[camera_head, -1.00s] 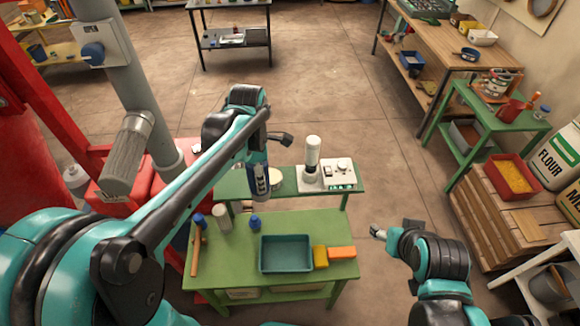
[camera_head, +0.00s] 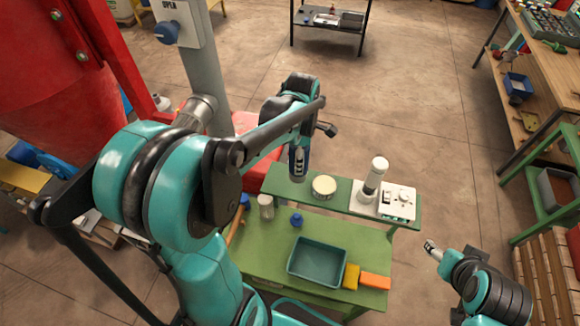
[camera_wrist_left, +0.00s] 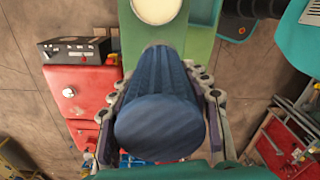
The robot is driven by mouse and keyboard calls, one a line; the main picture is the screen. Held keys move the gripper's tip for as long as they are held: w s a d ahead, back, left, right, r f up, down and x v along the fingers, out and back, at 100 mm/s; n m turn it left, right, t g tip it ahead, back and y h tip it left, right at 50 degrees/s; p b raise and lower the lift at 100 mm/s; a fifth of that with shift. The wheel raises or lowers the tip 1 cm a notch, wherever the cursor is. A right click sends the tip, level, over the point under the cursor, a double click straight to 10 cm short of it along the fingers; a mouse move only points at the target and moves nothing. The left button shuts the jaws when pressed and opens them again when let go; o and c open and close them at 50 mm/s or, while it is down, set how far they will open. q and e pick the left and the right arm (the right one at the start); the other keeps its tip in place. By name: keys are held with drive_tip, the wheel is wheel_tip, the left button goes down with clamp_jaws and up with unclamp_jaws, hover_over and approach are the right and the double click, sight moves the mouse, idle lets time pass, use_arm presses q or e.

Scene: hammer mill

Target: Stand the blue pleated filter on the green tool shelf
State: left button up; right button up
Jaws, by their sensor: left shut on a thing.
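My left gripper (camera_head: 298,172) is shut on the blue pleated filter. In the left wrist view the filter (camera_wrist_left: 158,105) is a dark blue ribbed cylinder between the fingers, its round end toward the camera. In the head view the filter is mostly hidden by the gripper and appears over the back left part of the green tool shelf (camera_head: 335,203); its height above the shelf is hard to tell. The shelf also shows in the left wrist view (camera_wrist_left: 200,40). My right gripper (camera_head: 430,247) is right of the bench, apart from everything; its opening is too small to read.
A cream round tin (camera_head: 324,186) and a white device (camera_head: 384,196) stand on the shelf. Below are a teal tray (camera_head: 316,260), a yellow block (camera_head: 351,276), an orange block (camera_head: 376,281), a blue bottle (camera_head: 296,220) and a grey jar (camera_head: 266,206). Red machinery stands left.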

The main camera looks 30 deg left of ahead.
use_arm(q)
drive_tip(key=a+f, duration=0.1)
drive_tip(key=f, duration=0.1)
drive_tip(key=a+f, duration=0.1)
drive_tip(key=f, duration=0.1)
drive_tip(key=a+f, duration=0.1)
drive_tip(key=f, duration=0.1)
drive_tip(key=shift+s+a+f, duration=0.1)
drive_tip(key=shift+a, duration=0.2)
drive_tip(key=shift+s, duration=0.1)
drive_tip(key=o, duration=0.9)
drive_tip(key=shift+f+b, duration=0.15)
drive_tip(key=shift+b, duration=0.25)
drive_tip(key=o, duration=0.4)
drive_tip(key=shift+o, duration=0.2)
